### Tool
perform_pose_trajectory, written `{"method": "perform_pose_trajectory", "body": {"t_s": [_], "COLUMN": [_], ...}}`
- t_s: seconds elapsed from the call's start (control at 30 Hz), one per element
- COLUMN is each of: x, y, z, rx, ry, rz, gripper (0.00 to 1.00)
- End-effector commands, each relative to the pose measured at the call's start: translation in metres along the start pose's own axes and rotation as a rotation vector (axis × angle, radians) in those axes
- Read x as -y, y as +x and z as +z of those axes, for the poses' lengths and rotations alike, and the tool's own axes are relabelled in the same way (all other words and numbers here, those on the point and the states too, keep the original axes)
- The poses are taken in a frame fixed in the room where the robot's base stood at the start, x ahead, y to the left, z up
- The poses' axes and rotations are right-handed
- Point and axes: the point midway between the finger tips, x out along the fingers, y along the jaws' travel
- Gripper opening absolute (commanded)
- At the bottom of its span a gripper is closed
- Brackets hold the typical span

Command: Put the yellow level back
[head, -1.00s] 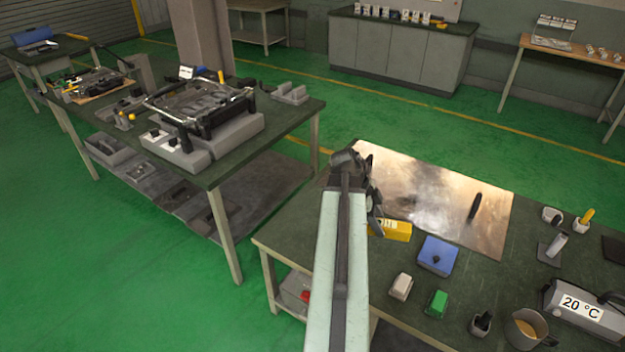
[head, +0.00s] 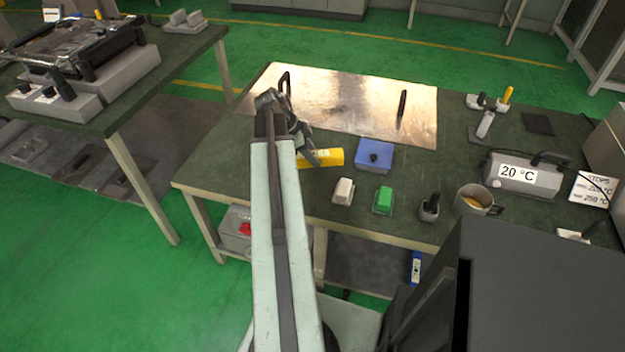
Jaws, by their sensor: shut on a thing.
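The yellow level (head: 322,157) is a short yellow block with dark marks, seen in the head view near the front edge of the workbench. My gripper (head: 308,150) is at its left end and shut on it. The gripper and my arm hide that end. The level lies about level in the picture, left of a blue box. I cannot tell whether it touches the bench top or is held just above it.
A shiny metal sheet (head: 345,100) covers the back left of the workbench (head: 225,165). The blue box (head: 374,155), a white block (head: 343,190), a green block (head: 383,200), a mug (head: 475,202) and a grey heater reading 20 °C (head: 522,174) stand to the right. A dark cabinet (head: 540,280) fills the lower right.

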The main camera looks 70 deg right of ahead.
Motion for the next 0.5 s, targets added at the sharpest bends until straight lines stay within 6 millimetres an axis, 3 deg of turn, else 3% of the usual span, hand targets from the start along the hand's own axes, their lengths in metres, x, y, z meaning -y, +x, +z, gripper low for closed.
{"method": "perform_pose_trajectory", "body": {"t_s": [0.03, 0.27, 0.5], "x": [0.0, 0.0, 0.0], "y": [0.02, 0.025, 0.057], "z": [0.011, 0.014, 0.032], "rx": [0.0, 0.0, 0.0], "ry": [0.0, 0.001, 0.001], "rz": [0.0, 0.001, 0.001], "gripper": [0.0, 0.0, 0.0]}}
